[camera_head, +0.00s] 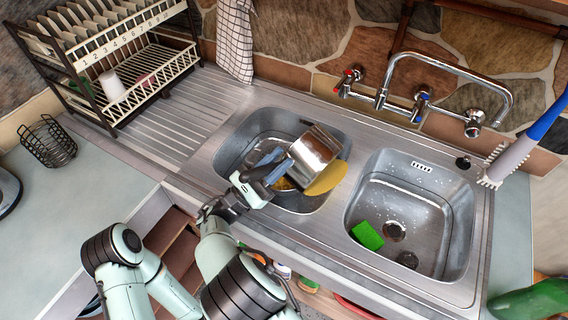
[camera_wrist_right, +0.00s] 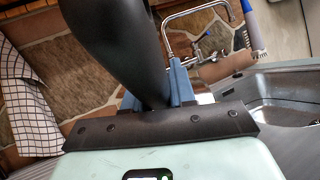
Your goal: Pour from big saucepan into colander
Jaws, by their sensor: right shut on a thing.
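The big saucepan (camera_head: 314,148) is a shiny metal pan, held tipped over the left sink basin in the head view. My right gripper (camera_head: 268,170) is shut on its handle. In the wrist view the black handle (camera_wrist_right: 150,50) rises between the blue fingers of the gripper (camera_wrist_right: 157,90). A flat yellow patch (camera_head: 327,178) shows at the pan's lower right side; I cannot tell whether it is contents or another thing. More yellow (camera_head: 285,184) shows below the gripper. The colander cannot be made out clearly; pan and gripper cover part of the basin. My left gripper is not visible.
The right basin (camera_head: 440,220) holds a green sponge (camera_head: 367,235). A tap (camera_head: 450,70) stands behind the sinks. A dish rack (camera_head: 120,70) with a white cup (camera_head: 111,85) and a wire basket (camera_head: 47,142) are at left. The ribbed drainboard (camera_head: 185,110) is clear.

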